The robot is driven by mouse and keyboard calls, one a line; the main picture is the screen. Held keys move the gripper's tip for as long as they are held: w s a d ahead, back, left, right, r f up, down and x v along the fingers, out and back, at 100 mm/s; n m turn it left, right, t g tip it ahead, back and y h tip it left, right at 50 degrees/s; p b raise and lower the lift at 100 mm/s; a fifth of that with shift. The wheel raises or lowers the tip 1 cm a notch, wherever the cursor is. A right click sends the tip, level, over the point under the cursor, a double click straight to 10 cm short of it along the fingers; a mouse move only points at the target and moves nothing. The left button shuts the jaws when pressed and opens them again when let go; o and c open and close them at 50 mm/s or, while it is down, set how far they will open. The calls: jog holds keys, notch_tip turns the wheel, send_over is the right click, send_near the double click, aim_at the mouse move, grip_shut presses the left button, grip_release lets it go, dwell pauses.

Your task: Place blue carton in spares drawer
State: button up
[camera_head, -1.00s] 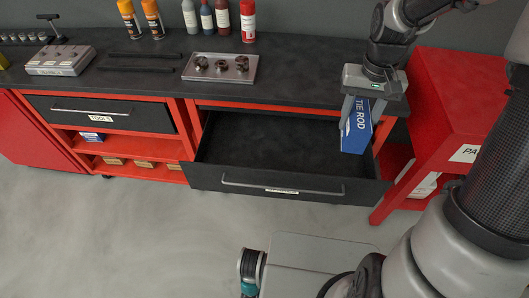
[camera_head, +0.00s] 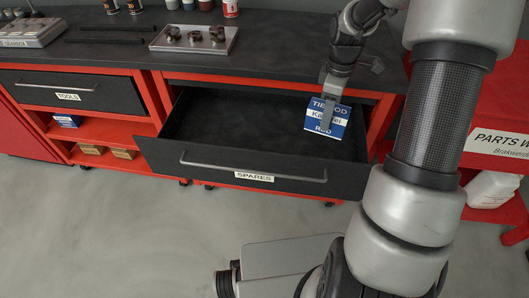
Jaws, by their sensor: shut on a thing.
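The blue carton (camera_head: 340,124), printed "TIE ROD" in white, hangs in my gripper (camera_head: 326,122). My gripper is shut on it, with a finger across the carton's face. The carton is over the right part of the open spares drawer (camera_head: 215,160), near its right wall; I cannot tell how far its bottom is above the drawer floor. The drawer is black, pulled out, labelled SPARES on its front, and its visible floor is empty.
The dark worktop (camera_head: 270,55) above the drawer carries a metal tray with round parts (camera_head: 194,38). The tools drawer (camera_head: 70,92) on the left is shut. A red cabinet (camera_head: 495,115) stands at right, behind my arm.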

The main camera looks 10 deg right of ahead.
aim_at(333, 122)
jog(key=f, duration=0.1)
jog(key=d+f+n+b, duration=0.1)
jog(key=f, duration=0.1)
jog(key=d+f+n+b, duration=0.1)
jog(key=shift+w+d+f, duration=0.2)
jog(key=shift+w, duration=0.05)
jog(key=shift+d+f+n, duration=0.25)
jog(key=shift+n, duration=0.15)
notch_tip(333, 122, down, 10)
jog(key=b, duration=0.3)
jog(key=shift+r, duration=0.1)
jog(key=o, duration=1.3)
jog(key=shift+f, duration=0.2)
jog(key=shift+r, duration=0.1)
notch_tip(333, 122, up, 12)
jog(key=p, duration=0.3)
jog(key=shift+r, duration=0.1)
